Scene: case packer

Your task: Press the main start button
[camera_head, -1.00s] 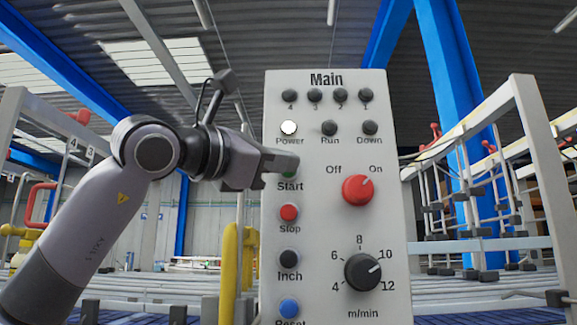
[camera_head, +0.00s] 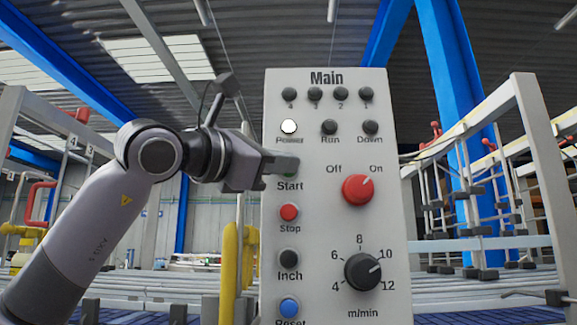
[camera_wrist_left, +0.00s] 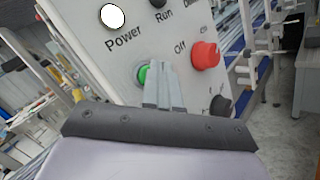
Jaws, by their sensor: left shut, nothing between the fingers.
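The grey Main control panel (camera_head: 335,220) stands upright in the middle of the head view. The green Start button (camera_head: 290,174) is mostly hidden behind my left gripper (camera_head: 286,163), whose fingertips are at it, just above the Start label. In the left wrist view the green button (camera_wrist_left: 143,74) shows just left of the shut, empty fingers (camera_wrist_left: 168,82). I cannot tell whether the fingertips touch the button or whether it is pressed in. My right gripper is not in view.
The Power lamp (camera_head: 289,127) glows white; the Run lamp (camera_head: 329,127) is dark. The red Off/On knob (camera_head: 357,189) is turned toward On. Below Start are the red Stop button (camera_head: 289,212), black Inch button (camera_head: 290,258) and blue Reset button (camera_head: 290,307). Yellow posts (camera_head: 230,270) stand left of the panel.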

